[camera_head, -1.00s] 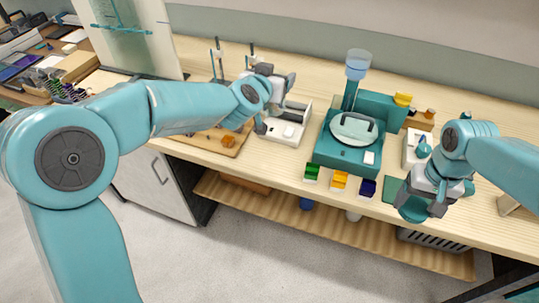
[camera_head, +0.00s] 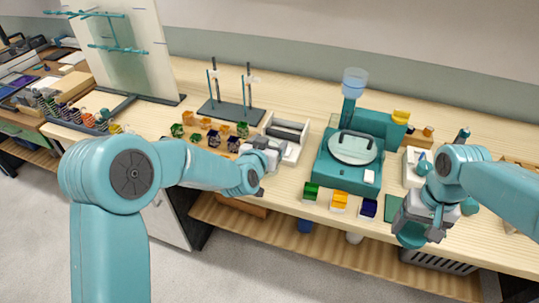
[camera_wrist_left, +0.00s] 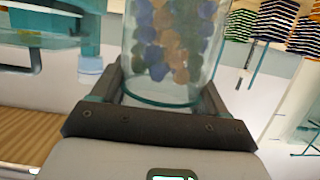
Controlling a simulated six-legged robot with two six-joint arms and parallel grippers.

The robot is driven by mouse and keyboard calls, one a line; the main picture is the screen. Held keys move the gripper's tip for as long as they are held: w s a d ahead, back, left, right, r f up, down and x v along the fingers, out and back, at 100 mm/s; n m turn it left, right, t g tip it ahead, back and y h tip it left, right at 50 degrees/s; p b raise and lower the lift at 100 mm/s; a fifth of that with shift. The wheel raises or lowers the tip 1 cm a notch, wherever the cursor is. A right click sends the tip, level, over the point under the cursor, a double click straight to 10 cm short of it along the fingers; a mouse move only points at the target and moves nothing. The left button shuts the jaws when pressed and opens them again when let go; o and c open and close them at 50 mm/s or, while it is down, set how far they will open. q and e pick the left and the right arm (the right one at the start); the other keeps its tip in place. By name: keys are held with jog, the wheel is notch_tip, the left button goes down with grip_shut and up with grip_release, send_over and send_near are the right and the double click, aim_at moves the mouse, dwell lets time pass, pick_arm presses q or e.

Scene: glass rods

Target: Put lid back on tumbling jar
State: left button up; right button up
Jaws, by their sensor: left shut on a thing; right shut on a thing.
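My left gripper (camera_head: 262,172) is over the front edge of the bench and mostly hides what it holds in the head view. In the left wrist view its fingers (camera_wrist_left: 162,92) are shut around a clear jar (camera_wrist_left: 172,45) with blue and brown glass pieces inside. A teal ring shows around the jar's near end. My right gripper (camera_head: 428,222) is at the bench's front right, shut on a teal round piece, likely the lid (camera_head: 409,241). The lid and jar are well apart. The white tumbler (camera_head: 290,150) with dark rollers stands behind my left gripper, its rollers bare.
A teal machine (camera_head: 345,165) with a round cover stands between my grippers. Green, orange and blue bins (camera_head: 339,201) line its front edge. Several coloured cubes (camera_head: 213,138) and a dark rod stand (camera_head: 232,112) lie left of the tumbler. A white box (camera_head: 412,165) stands at right.

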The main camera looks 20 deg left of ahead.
pick_arm(q)
notch_tip(320, 180, down, 4)
jog(key=shift+w+f, duration=0.1)
pick_arm(e)
jog(key=shift+w, duration=0.1)
dwell(0.3)
jog(key=shift+r, duration=0.1)
pick_arm(q)
jog(key=o, duration=1.7)
jog(key=shift+f, duration=0.15)
jog(key=shift+c, duration=0.2)
pick_arm(e)
jog(key=shift+f, duration=0.2)
